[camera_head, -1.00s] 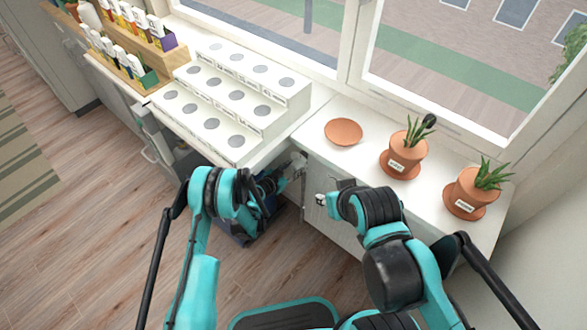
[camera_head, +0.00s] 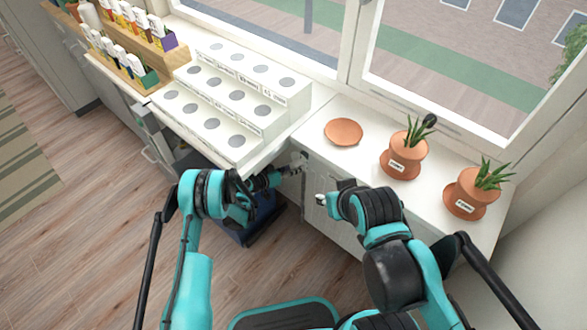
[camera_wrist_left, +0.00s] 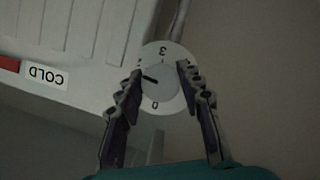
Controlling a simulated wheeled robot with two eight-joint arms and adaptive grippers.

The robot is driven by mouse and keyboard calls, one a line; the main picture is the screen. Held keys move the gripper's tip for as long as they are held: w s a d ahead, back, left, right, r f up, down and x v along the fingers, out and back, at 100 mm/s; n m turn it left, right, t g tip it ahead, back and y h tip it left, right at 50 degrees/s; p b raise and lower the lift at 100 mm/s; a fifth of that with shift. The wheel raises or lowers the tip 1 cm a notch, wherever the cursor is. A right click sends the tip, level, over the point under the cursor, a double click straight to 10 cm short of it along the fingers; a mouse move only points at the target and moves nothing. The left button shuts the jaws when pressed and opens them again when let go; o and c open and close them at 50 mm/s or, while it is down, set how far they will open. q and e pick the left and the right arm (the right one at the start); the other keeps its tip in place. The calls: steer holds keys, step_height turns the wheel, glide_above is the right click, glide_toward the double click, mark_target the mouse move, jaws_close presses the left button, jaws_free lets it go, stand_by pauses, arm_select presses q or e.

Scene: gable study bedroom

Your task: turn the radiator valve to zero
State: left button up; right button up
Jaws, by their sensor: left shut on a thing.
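The radiator valve (camera_wrist_left: 162,76) is a round white dial with a grey centre, seen in the left wrist view. A 3 shows at its top and a 0 at its bottom; other marks are partly hidden by the fingers. A short black pointer line on the centre points left, slightly upward, away from the 0. My left gripper (camera_wrist_left: 160,71) is shut on the valve, one finger on each side. In the head view my left gripper (camera_head: 287,171) reaches beneath the sill edge. My right gripper (camera_head: 320,199) is beside the cabinet front; its fingers are too small to judge.
A white panel with a COLD label (camera_wrist_left: 45,76) is beside the valve. On the counter are a white stepped stand (camera_head: 235,100), an empty terracotta saucer (camera_head: 343,131) and two potted plants, one near (camera_head: 472,190) and one farther (camera_head: 407,158). Open floor lies left.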

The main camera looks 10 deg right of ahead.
stand_by(0.4)
arm_select(q)
steer(key=o, duration=1.2)
steer(key=shift+c, duration=0.2)
steer(key=shift+a, duration=0.1)
steer(key=v, duration=0.7)
steer(key=shift+s+a, duration=0.1)
